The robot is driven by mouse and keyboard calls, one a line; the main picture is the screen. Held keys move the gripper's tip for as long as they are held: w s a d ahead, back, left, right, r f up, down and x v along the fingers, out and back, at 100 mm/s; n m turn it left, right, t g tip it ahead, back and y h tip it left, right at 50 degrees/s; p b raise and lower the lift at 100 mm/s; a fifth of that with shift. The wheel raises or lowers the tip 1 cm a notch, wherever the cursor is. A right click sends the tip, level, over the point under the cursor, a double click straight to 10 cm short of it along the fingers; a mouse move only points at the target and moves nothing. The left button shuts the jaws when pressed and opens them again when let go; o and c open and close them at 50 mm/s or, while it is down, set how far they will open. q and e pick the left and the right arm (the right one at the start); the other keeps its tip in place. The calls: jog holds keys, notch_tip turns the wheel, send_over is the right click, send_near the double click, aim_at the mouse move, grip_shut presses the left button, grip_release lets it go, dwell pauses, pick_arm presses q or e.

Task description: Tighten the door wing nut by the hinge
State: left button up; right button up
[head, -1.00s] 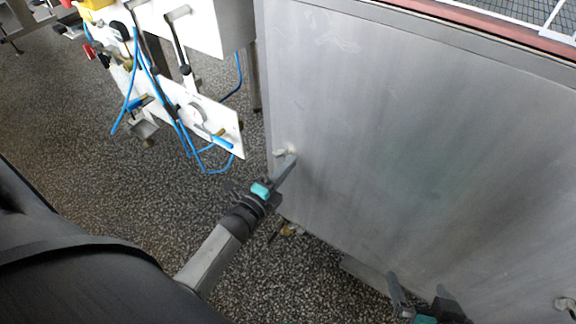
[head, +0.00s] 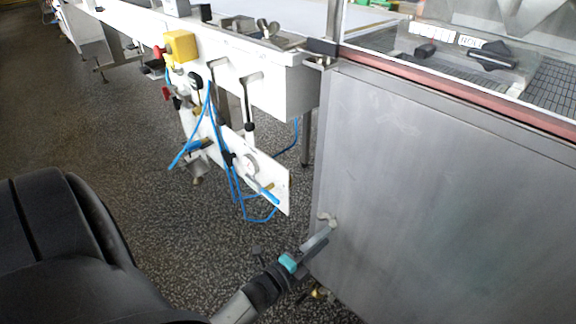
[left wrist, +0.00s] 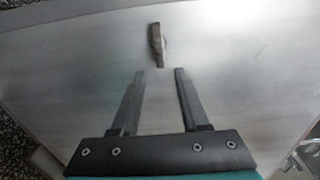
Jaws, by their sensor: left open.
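The door wing nut (head: 327,219) is a small dull metal piece near the left edge of the grey door panel (head: 440,200). It also shows in the left wrist view (left wrist: 157,44), with its long side roughly upright in the picture. My left gripper (head: 322,238) is open, with its fingertips by the wing nut in the head view. In the left wrist view its two fingers (left wrist: 159,72) are apart and empty, with the nut beyond their tips and about in line with the gap. I cannot tell the exact distance. My right gripper is not in view.
A white machine frame with a small white panel (head: 262,180), blue hoses (head: 233,185) and a yellow box (head: 181,46) stands left of the door. Speckled floor (head: 130,130) is open at left. A reddish ledge (head: 480,95) runs along the door's top.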

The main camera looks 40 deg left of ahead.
pick_arm(q)
jog(key=s+p, duration=0.2)
jog(key=s, duration=0.9)
jog(key=shift+s+a+p, duration=0.3)
jog(key=shift+s+a, duration=0.05)
jog(key=shift+a, duration=0.1)
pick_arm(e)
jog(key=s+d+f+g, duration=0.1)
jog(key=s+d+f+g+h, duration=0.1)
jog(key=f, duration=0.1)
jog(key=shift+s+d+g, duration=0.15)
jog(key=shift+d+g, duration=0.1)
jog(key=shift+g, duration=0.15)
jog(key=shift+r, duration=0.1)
